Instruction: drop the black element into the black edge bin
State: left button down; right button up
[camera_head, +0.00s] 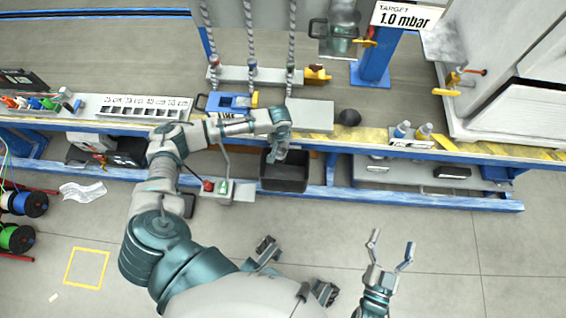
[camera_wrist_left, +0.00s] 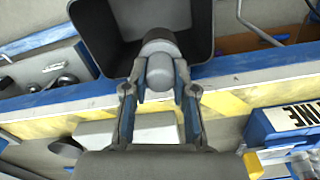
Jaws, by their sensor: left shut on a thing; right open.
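My left gripper (camera_head: 281,153) is over the black bin (camera_head: 285,183), which hangs at the front edge of the workbench. In the left wrist view its fingers (camera_wrist_left: 160,88) are shut on a grey, rounded cylindrical element (camera_wrist_left: 160,71), probably the black element. The element overlaps the open mouth of the bin (camera_wrist_left: 92,30) in that view; its height above the bin is hard to judge. In the head view the gripper mostly hides the element. My right gripper (camera_head: 390,248) is open and empty, over the floor at the lower right.
The bench edge (camera_head: 225,126) has a blue and yellow border. A black dome (camera_head: 348,117) and a blue device (camera_head: 228,103) stand on the bench. Blue- and yellow-capped bottles (camera_head: 402,130) stand to the right. A box with red and green buttons (camera_head: 222,188) is left of the bin.

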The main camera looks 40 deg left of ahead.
pick_arm(q)
jog(key=shift+d, duration=0.15)
jog(key=c, duration=0.8)
grip_release()
jog(key=shift+d+r, duration=0.1)
jog(key=shift+d, duration=0.05)
jog(key=shift+c, duration=0.2)
jog(key=shift+a+r, duration=0.25)
jog(key=shift+r, duration=0.15)
notch_tip(320, 180, up, 11)
jog(key=shift+d, duration=0.1)
